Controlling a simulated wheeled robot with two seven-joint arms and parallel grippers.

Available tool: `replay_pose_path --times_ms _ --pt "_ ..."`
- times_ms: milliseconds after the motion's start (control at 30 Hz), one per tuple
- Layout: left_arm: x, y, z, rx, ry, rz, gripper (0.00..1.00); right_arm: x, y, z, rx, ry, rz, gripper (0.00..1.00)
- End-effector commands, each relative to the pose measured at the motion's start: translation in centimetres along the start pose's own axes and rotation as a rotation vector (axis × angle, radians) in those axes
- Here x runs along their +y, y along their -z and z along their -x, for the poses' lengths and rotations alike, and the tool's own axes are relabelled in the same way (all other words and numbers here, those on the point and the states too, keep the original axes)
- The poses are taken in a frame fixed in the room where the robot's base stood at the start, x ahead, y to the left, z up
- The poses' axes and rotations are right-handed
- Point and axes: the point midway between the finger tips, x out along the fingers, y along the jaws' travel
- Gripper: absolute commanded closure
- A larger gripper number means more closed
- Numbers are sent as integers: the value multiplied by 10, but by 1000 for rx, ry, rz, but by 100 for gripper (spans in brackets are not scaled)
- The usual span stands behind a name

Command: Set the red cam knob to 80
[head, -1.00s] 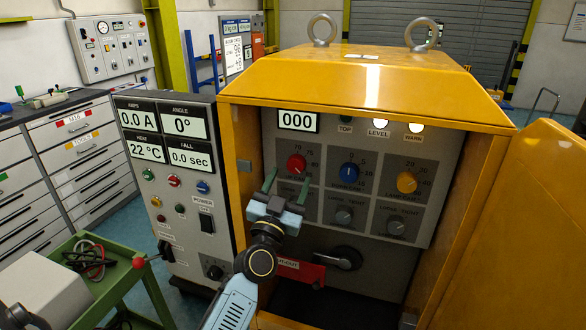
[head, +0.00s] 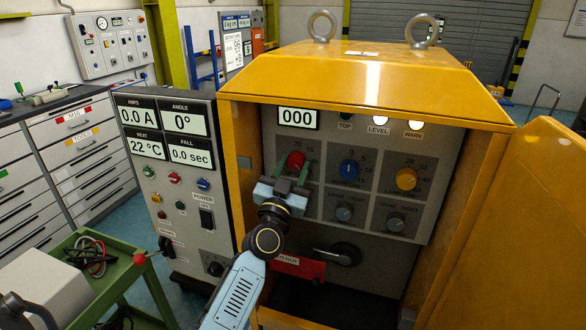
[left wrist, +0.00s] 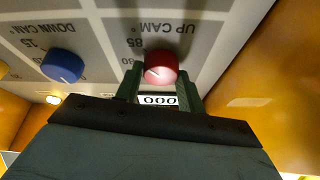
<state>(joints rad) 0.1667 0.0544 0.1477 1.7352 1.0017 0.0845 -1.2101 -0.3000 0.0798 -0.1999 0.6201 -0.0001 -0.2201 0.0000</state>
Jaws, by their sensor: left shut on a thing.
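The red cam knob (head: 296,160) is on the grey panel inside the yellow cabinet, at the left of the upper row. My left gripper (head: 288,178) is shut on it, a finger on either side. In the left wrist view the red knob (left wrist: 161,67) sits between the green fingertips (left wrist: 160,80), under the upside-down label UP CAM (left wrist: 165,28). The marks 85 and 80 show at its left; other marks are hidden. A pale pointer line shows on the knob, but its exact setting cannot be read. My right gripper is not in view.
A blue knob (head: 349,170) and a yellow knob (head: 406,179) are to the right, with smaller grey knobs below. The cabinet display (head: 298,118) reads 000. A red-plated lever (head: 299,267) is below. The yellow door (head: 520,230) stands open at right.

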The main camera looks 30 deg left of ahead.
Motion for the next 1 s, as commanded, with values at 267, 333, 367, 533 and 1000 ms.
replay_pose_path --times_ms 267,333,367,533,1000 --pt "0 1 0 -3 18 42 84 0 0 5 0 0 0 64" --pt "0 2 0 -5 30 72 84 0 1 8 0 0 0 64" --pt "0 2 0 -6 36 88 84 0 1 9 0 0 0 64" --pt "1 3 -1 -14 82 202 84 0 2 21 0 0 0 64" --pt "3 5 -2 -38 223 554 84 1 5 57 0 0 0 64"
